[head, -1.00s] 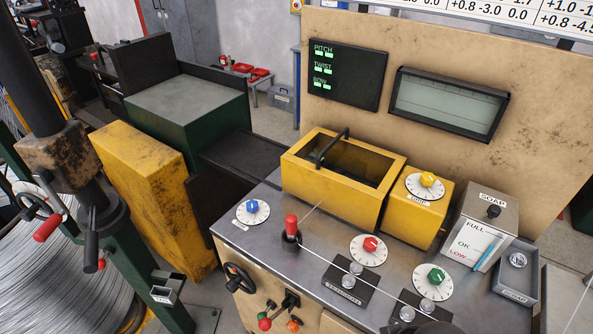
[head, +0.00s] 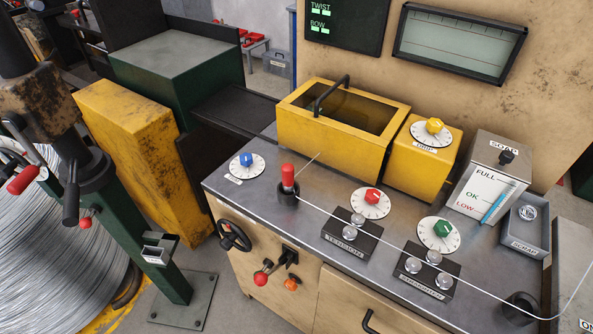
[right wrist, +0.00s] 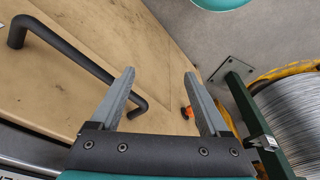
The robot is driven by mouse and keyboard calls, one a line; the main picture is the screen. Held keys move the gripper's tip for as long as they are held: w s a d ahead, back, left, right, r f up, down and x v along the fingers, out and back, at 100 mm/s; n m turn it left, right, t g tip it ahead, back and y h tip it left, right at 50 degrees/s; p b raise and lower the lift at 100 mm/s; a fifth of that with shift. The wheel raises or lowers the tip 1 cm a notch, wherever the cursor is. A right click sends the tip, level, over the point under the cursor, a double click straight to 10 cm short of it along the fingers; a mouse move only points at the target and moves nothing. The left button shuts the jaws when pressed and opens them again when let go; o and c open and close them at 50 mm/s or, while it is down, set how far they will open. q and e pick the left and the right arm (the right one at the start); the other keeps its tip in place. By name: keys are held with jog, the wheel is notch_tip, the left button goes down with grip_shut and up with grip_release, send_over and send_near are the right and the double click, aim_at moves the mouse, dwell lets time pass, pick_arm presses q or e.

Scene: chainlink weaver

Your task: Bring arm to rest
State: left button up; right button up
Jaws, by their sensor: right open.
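My right gripper (right wrist: 160,95) shows in the right wrist view with its two grey fingers apart and nothing between them. Beyond it are the tan cabinet front (right wrist: 90,60) of the machine and a black bar handle (right wrist: 85,60); I cannot tell whether the left finger touches the handle or only overlaps it in the picture. Neither gripper shows in the head view. My left gripper is not in any frame.
The grey bench top (head: 260,215) carries a yellow box (head: 330,145), dials, roller blocks and a wire running right. A drawer handle (head: 368,322) sticks out in front. A green post (head: 140,240) and wire spool (head: 60,240) stand left.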

jog(key=s+d+f+b, duration=0.1)
jog(key=s+f+b, duration=0.4)
jog(key=f, duration=1)
jog(key=s+d+f+g+b, duration=0.1)
jog(key=s+f+b, duration=0.5)
jog(key=s+f, duration=0.6)
notch_tip(320, 180, down, 3)
jog(key=shift+d+r+g, duration=0.1)
jog(key=shift+d+g, duration=0.2)
jog(key=shift+d, duration=0.15)
